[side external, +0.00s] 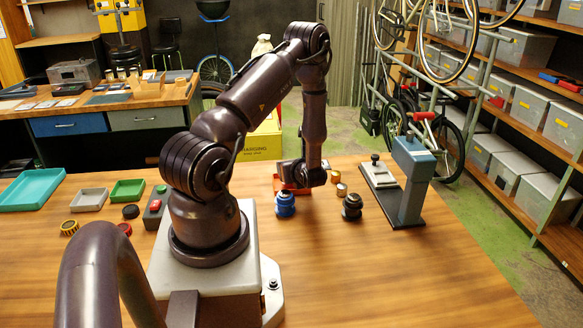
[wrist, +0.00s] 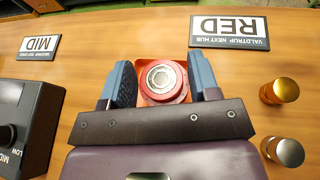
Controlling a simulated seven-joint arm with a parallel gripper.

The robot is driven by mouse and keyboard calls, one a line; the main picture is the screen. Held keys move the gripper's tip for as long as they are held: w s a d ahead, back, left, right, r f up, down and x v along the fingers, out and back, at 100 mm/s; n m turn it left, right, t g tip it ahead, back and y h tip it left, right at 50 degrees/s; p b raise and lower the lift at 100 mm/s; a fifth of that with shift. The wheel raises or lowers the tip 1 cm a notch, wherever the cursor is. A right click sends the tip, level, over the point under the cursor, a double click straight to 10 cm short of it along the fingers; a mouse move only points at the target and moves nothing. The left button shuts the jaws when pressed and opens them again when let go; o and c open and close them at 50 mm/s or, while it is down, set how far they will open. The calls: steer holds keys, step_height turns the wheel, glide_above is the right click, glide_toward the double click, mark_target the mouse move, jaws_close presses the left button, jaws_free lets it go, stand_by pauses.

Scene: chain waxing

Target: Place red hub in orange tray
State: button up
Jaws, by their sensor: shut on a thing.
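The red hub (wrist: 170,94) with its pale metal centre sits between the two blue-grey fingers of my gripper (wrist: 162,79), which is shut on it. An orange square-edged piece (wrist: 146,99), which looks like the orange tray, shows around and under the hub in the wrist view. I cannot tell whether the hub touches its floor. In the side view my gripper (side external: 298,174) is low over the table, at a red-orange tray-like shape (side external: 291,187). My arm partly hides that shape, and the hub cannot be made out there.
A blue hub (side external: 285,205) and a black hub (side external: 352,207) stand nearby. Two small metallic cylinders (wrist: 285,89) are to the right, with a grey-blue press (side external: 410,180) beyond. A RED sign (wrist: 229,30), a MID sign (wrist: 39,46) and a dark control box (wrist: 24,120) surround the spot.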

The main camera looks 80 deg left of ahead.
steer(key=o, duration=1)
steer(key=shift+f, duration=0.1)
steer(key=shift+o, duration=0.2)
steer(key=d+r+n+t+h, duration=0.4)
steer(key=d+r+n+h, duration=0.2)
steer(key=d+r, duration=0.9)
steer(key=w+d+r+n+t+h, duration=0.1)
steer(key=d+r+n+t+h, duration=0.3)
steer(key=d+r, duration=1.1)
steer(key=d+n+h, duration=0.3)
steer(key=d+n, duration=0.2)
steer(key=d, duration=0.2)
steer(key=shift+w+r+n, duration=0.3)
steer(key=shift+n, duration=0.1)
steer(key=shift+a, duration=0.1)
